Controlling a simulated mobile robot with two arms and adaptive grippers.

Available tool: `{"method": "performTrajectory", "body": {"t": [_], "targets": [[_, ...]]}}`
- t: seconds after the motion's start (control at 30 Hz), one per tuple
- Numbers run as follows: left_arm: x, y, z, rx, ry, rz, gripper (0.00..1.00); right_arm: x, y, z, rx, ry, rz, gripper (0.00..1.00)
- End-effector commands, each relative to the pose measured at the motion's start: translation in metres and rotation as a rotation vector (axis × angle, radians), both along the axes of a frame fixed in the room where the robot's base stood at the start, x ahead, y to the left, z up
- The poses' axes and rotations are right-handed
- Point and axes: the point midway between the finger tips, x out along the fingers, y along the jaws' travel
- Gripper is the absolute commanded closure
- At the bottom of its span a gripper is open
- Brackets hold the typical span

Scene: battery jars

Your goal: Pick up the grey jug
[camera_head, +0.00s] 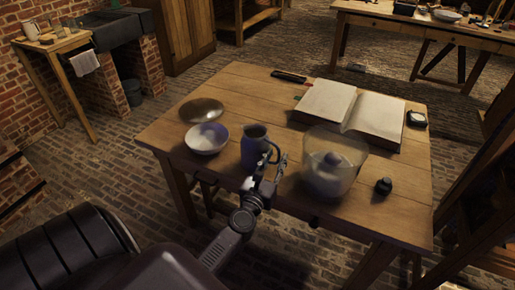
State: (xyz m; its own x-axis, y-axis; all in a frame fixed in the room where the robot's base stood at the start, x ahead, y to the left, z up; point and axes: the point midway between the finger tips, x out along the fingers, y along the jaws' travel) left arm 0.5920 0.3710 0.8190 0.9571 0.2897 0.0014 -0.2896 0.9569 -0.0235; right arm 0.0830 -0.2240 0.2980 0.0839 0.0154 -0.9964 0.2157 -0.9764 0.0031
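The grey jug (254,147), bluish with a dark mouth, stands upright on the wooden table near its front edge. Its handle (276,152) is on the right side. My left gripper (271,167) is just in front of the jug, low and to the right, close to the handle. Its two fingers appear apart, with a gap between them. The gripper overlaps the jug's lower right part in the view, so I cannot tell whether they touch. My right gripper is not in view.
A white bowl (207,139) stands left of the jug, with a shiny round dish (201,110) behind it. A large glass jar (332,165) stands to the right, near a small black bottle (383,187). An open book (352,108) lies behind.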

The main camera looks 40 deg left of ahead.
Motion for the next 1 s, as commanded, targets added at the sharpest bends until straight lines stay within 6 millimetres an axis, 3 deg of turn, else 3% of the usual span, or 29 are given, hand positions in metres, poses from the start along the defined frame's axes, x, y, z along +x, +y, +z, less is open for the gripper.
{"method": "performTrajectory", "body": {"t": [0.2,0.47,0.73,1.0], "targets": [[0.027,0.007,-0.001,0.002,0.0,-0.001,0.72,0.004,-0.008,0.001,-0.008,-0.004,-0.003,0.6],[0.029,0.008,-0.002,0.002,0.002,-0.001,0.72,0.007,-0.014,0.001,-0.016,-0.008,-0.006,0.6],[0.029,0.008,-0.002,0.003,0.002,-0.001,1.0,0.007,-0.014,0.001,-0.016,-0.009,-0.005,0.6],[0.029,0.008,-0.002,0.003,0.002,-0.001,1.0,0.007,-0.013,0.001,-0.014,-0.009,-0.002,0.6]]}}
